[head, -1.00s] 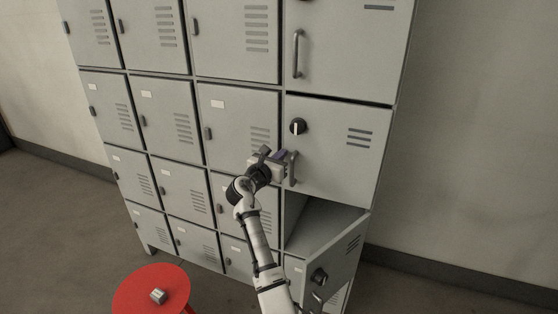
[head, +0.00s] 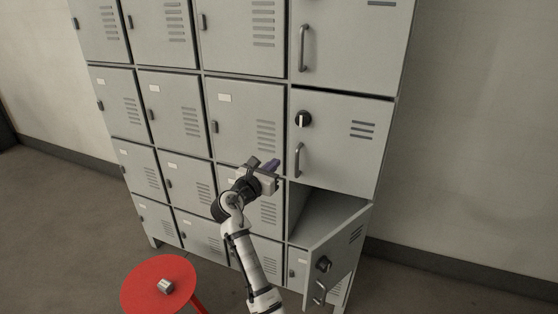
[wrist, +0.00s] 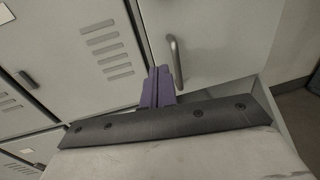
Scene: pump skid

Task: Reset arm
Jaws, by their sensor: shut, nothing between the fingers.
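My gripper (head: 272,166) is in front of the grey lockers, left of the curved handle (head: 298,160) on a closed locker door (head: 340,150) with a black knob. In the wrist view, its purple fingers (wrist: 157,88) are shut together with nothing between them. The handle (wrist: 175,62) stands just right of the fingertips in that view. In the head view a gap shows between the gripper and the handle. My arm reaches up from the bottom of the head view.
Below, a locker door (head: 338,255) hangs open on the right, with its compartment (head: 318,215) exposed. A red round stool (head: 140,290) at lower left carries a small grey block (head: 165,286). Bare floor lies left of the lockers.

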